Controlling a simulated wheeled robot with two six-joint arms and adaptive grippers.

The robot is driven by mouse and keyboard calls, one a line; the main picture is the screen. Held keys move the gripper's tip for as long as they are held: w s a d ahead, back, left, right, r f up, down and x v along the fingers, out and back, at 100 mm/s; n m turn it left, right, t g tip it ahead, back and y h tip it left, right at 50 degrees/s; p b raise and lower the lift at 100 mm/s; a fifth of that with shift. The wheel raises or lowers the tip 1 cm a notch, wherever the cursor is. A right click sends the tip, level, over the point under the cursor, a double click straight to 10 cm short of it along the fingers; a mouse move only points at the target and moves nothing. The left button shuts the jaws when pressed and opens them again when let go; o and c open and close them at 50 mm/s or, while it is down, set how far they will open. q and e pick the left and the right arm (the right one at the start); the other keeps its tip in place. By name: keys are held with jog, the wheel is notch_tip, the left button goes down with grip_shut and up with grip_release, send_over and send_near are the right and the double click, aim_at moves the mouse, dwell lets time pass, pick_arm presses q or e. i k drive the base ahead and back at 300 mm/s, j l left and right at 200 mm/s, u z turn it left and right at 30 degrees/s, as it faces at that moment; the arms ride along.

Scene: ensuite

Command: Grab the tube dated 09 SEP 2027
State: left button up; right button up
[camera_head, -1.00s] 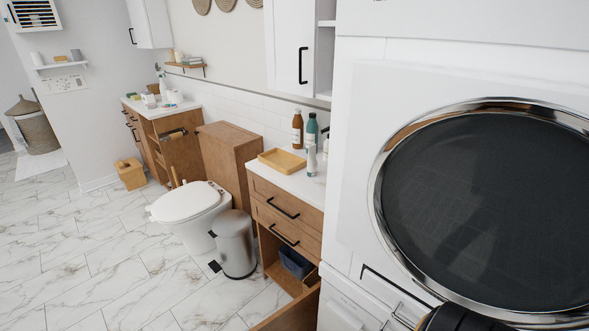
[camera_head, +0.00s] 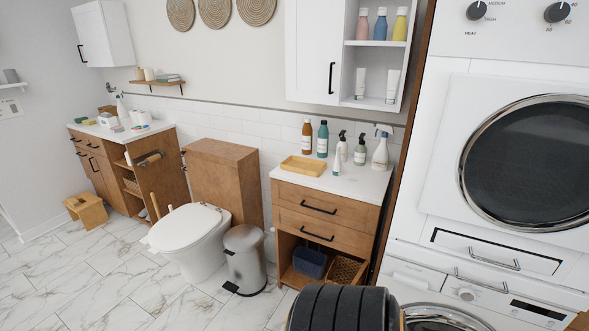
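A small white tube with a green part (camera_head: 337,161) stands upright on the white top of the drawer cabinet (camera_head: 366,187). Two more white tubes stand on the lower shelf of the open wall cabinet, a left tube (camera_head: 361,84) and a right tube (camera_head: 392,86). The dates on all of them are too small to read from here. Neither of my grippers is in view.
Near the counter tube stand a brown bottle (camera_head: 307,137), a teal bottle (camera_head: 322,139), pump bottles, a spray bottle (camera_head: 380,153) and a wooden tray (camera_head: 303,166). The toilet (camera_head: 188,230) and bin (camera_head: 245,257) are left of the drawer cabinet, the stacked machines (camera_head: 440,190) right.

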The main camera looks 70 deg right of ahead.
aim_at(337, 164)
jog(key=i+z, duration=0.35)
jog(key=i+j+z, duration=0.1)
jog(key=i+z, duration=0.25)
jog(key=i+j+z, duration=0.25)
jog(key=i+z, duration=0.15)
jog(key=i+l+z, duration=0.25)
jog(key=z, duration=0.15)
jog(key=i+l+z, duration=0.1)
jog(key=i+z, duration=0.3)
jog(key=i+l+z, duration=0.1)
jog(key=z, duration=0.3)
jog(key=i+j+z, duration=0.1)
jog(key=i+z, duration=0.3)
jog(key=i+j+z, duration=0.2)
jog(key=z, duration=0.2)
jog(key=i, duration=0.15)
